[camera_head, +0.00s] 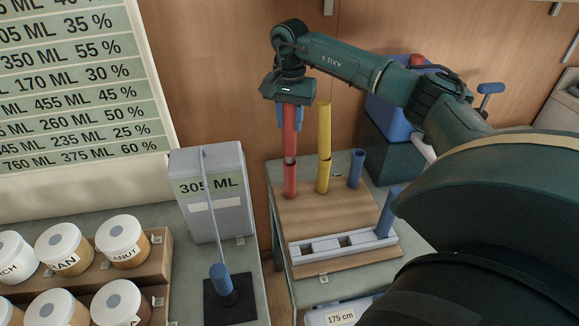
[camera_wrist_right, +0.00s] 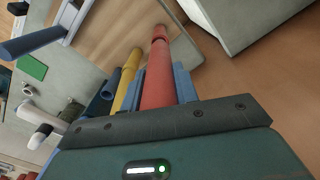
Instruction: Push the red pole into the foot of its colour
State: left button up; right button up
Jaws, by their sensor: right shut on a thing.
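My right gripper (camera_head: 289,108) is shut on the upper part of the red pole (camera_head: 290,136) and holds it about upright. The red foot (camera_head: 290,181) stands on the wooden board directly below; a short pale section shows between the red pole and the foot's rim. How deep the pole's end sits in the foot I cannot tell. In the right wrist view, the red pole (camera_wrist_right: 166,75) runs out from between the blue fingers (camera_wrist_right: 166,86), in line with the red foot (camera_wrist_right: 159,32). My left gripper is not in view.
A yellow pole (camera_head: 324,130) stands in its yellow foot (camera_head: 322,178) close to the right. An empty-looking blue foot (camera_head: 356,168) stands beyond it. A pale slotted rack (camera_head: 342,245) with a blue pole (camera_head: 388,212) lies at the board's front. The board's middle is clear.

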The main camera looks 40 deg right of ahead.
aim_at(289, 130)
jog(key=shift+f+b, duration=0.75)
jog(key=shift+f, duration=0.8)
dwell(1.1)
jog(key=o, duration=1.2)
jog(key=shift+c, duration=0.2)
jog(key=shift+c, duration=0.8)
jog(key=shift+c, duration=0.5)
jog(key=o, duration=0.5)
jog(key=shift+o, duration=0.2)
